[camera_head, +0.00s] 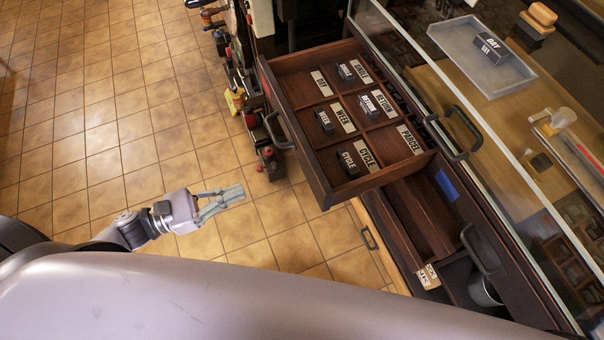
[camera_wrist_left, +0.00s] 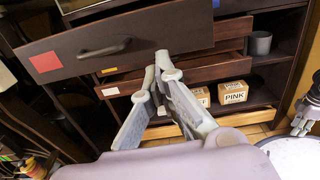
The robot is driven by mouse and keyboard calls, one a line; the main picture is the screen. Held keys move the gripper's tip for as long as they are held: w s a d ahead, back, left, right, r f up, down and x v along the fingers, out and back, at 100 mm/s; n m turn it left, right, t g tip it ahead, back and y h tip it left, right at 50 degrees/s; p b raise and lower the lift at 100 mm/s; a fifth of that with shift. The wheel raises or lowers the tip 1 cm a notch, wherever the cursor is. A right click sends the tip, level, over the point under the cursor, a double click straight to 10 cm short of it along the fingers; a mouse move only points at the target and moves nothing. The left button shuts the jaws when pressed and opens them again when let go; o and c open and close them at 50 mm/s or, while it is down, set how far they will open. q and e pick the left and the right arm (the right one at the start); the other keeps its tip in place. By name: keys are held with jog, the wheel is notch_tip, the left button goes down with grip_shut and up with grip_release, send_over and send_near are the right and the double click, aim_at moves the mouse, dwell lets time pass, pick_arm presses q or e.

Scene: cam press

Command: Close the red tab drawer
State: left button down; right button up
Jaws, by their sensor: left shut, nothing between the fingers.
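The dark wooden drawer with the red tab stands pulled out of the cabinet; in the head view its bare right wall (camera_head: 385,180) shows. It holds small labelled blocks and label plates in compartments. The red tab (camera_wrist_left: 46,62) is on the left of its front in the left wrist view, and a dark handle (camera_wrist_left: 104,49) is on the same front. My left gripper (camera_head: 242,191) is shut and empty, out in front of the drawer and apart from it. Its fingertips (camera_wrist_left: 163,66) overlap the drawer's lower edge in the left wrist view.
Lower drawers with yellow (camera_wrist_left: 109,70) and white (camera_wrist_left: 110,91) tabs sit below. An open shelf holds a box marked PINK (camera_wrist_left: 234,92) and a grey cup (camera_wrist_left: 260,43). A glass-topped counter bears a grey tray (camera_head: 470,70). The tiled floor (camera_head: 100,130) to the left is clear.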

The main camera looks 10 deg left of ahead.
aim_at(304, 166)
pick_arm(q)
jog(key=p+x, duration=0.2)
jog(key=x, duration=1)
jog(key=shift+w+d+r+p, duration=0.2)
jog(key=shift+d+p, duration=0.05)
jog(key=shift+p, duration=0.15)
jog(key=shift+w+d+f, duration=0.1)
jog(key=shift+w+d, duration=0.25)
jog(key=shift+d, duration=0.15)
jog(key=shift+d, duration=0.1)
